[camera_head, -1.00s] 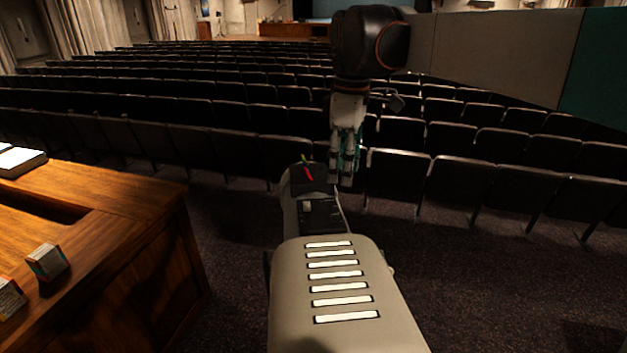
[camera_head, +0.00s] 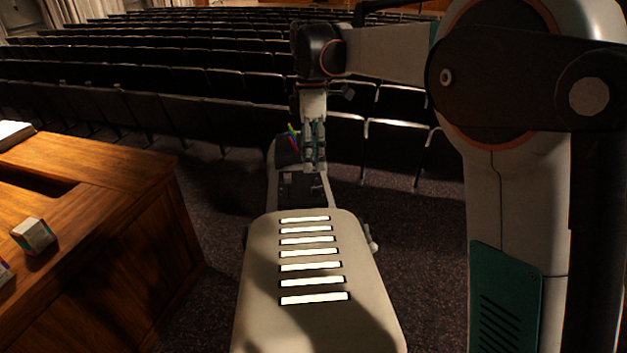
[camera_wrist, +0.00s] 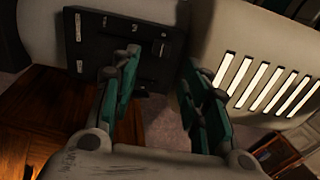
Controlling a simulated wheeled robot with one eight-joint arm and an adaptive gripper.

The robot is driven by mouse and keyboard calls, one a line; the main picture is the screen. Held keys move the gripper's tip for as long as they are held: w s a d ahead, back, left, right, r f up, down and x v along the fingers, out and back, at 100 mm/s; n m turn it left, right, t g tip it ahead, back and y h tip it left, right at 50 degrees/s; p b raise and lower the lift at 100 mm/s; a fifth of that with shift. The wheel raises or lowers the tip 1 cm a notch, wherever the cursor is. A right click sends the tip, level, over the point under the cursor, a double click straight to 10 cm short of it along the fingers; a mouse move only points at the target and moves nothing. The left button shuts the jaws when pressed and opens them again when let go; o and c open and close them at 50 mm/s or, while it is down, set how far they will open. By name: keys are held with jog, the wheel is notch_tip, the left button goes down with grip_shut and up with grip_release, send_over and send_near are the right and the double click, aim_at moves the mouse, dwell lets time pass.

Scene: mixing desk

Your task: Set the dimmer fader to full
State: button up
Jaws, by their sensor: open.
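No dimmer fader can be made out in either view. My gripper (camera_head: 314,160) hangs pointing down in the head view, over the front part of my own base and to the right of the wooden desk (camera_head: 120,175). In the wrist view my gripper (camera_wrist: 160,72) has its two green fingers spread apart with nothing between them. Beyond them are parts of my own base. A brown wooden surface (camera_wrist: 60,105) shows at the left of the wrist view.
A small carton (camera_head: 34,236) stands on the desk, near a dark recess (camera_head: 35,182). A white-topped item (camera_head: 14,133) lies at its far left. Rows of dark seats (camera_head: 170,112) fill the space ahead. Carpeted floor lies between desk and base.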

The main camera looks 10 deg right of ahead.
aim_at(313, 187)
jog(key=f, duration=0.2)
jog(key=s+f, duration=0.1)
jog(key=f, duration=0.1)
jog(key=f+p, duration=0.1)
jog(key=f, duration=0.2)
jog(key=shift+s, duration=0.25)
grip_shut()
jog(key=shift+w+f, duration=0.1)
jog(key=shift+w, duration=0.05)
